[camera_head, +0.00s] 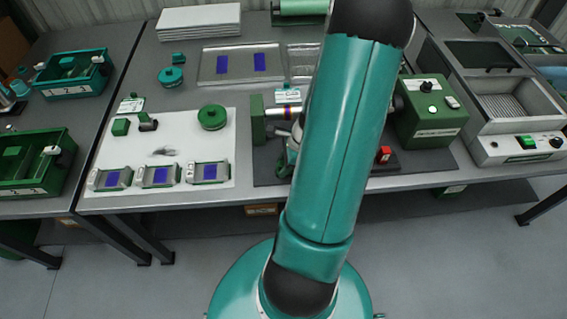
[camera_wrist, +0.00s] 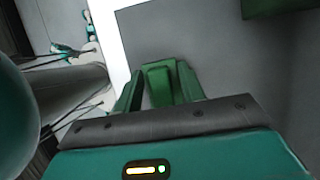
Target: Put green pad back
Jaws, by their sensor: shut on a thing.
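In the wrist view, my gripper (camera_wrist: 159,72) is shut on a green block-like piece, which I take to be the green pad (camera_wrist: 161,87). The piece sits between the two green fingers above a dark grey surface. In the head view, my arm hides most of the gripper and the held piece. A small green block (camera_head: 120,127) and a round green piece (camera_head: 212,117) lie on the white mat (camera_head: 205,140).
The machine has a green control box (camera_head: 430,118) at right and a green upright block (camera_head: 257,120) at left, on a dark mat (camera_head: 270,176). Several metal fixtures with blue faces (camera_head: 158,175) line the white mat's front. Green bins (camera_head: 35,165) stand at left.

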